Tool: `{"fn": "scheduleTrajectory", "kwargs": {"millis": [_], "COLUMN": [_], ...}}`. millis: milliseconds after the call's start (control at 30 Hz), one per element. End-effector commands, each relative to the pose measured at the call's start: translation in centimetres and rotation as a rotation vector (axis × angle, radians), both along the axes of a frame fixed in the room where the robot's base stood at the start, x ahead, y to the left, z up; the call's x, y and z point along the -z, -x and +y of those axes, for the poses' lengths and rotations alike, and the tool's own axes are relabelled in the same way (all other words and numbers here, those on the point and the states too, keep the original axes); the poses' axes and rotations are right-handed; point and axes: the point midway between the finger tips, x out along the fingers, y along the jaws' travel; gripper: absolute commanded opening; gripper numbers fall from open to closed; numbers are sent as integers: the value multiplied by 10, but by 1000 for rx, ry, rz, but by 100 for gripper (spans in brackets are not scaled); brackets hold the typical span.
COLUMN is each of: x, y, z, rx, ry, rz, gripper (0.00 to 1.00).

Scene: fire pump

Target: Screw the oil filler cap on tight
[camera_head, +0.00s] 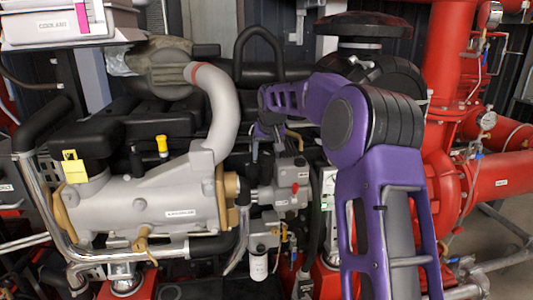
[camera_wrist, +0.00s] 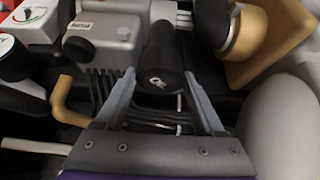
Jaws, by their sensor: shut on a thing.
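The oil filler cap (camera_wrist: 158,80) is a black cylinder with "OIL" in white on its end, in the middle of the wrist view. My gripper (camera_wrist: 158,78) is shut on it, with one grey finger along each side. The cap's far end and its seat on the filler neck are hard to make out, so I cannot tell how tight it sits. In the head view my purple arm reaches over the engine's right part, and the cap cannot be told apart there.
A tan bent pipe (camera_wrist: 75,105) and a grey box (camera_wrist: 103,35) lie left of the cap in the wrist view. A tan flange (camera_wrist: 262,40) is at right. In the head view a grey pipe (camera_head: 222,110) rises left of my arm; red pipework (camera_head: 450,150) stands at right.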

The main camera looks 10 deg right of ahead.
Motion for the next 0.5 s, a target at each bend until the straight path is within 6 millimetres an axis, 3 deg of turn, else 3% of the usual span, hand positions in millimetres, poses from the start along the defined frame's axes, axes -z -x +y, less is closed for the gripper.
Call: {"fn": "scheduleTrajectory", "kwargs": {"millis": [33,133,367,500], "x": [-1,-1,-1,-1], "y": [0,0,0,-1], "z": [0,0,2,4], "rx": [0,0,19,135], "ry": [0,0,1,2], "rz": [-1,-1,-1,-3], "gripper": [16,0,0,0]}}
